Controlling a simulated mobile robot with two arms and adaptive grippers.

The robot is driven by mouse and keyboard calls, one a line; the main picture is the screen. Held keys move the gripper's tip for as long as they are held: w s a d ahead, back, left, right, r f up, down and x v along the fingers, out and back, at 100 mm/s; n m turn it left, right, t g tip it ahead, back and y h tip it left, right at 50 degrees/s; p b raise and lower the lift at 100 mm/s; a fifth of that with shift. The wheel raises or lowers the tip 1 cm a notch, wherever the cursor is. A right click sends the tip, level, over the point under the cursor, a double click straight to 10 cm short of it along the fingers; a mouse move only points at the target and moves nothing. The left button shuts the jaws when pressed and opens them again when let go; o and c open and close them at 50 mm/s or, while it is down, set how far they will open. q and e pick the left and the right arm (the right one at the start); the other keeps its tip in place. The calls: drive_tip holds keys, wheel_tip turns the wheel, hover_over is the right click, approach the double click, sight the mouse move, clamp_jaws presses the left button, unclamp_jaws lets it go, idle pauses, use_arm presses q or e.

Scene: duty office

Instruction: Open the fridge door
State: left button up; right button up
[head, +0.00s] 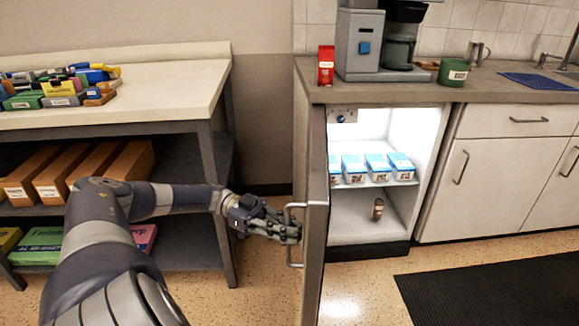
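The fridge door (315,190) stands wide open, swung out toward me and seen nearly edge-on. Its bracket-shaped handle (289,255) is on the left face of the door. My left gripper (290,232) comes in from the left at the handle's middle, with its fingers closed about the bar; the fingers hide that part of the bar. The lit fridge interior (375,122) shows several blue-and-white cartons (377,167) on a shelf and a small brown container (378,209) below. My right gripper is not in view.
A shelving table (165,85) with boxes stands at the left, close to my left arm. The counter (450,88) above the fridge holds a coffee machine (360,45), a red packet (326,66) and a green mug (453,72). A dark mat (490,280) lies on the open floor at right.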

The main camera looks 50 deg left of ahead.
use_arm(q)
drive_tip(key=shift+o, duration=0.5)
drive_tip(key=shift+w, duration=0.1)
drive_tip(key=v, duration=0.7)
drive_tip(key=shift+a, duration=0.25)
drive_tip(key=shift+r, duration=0.1)
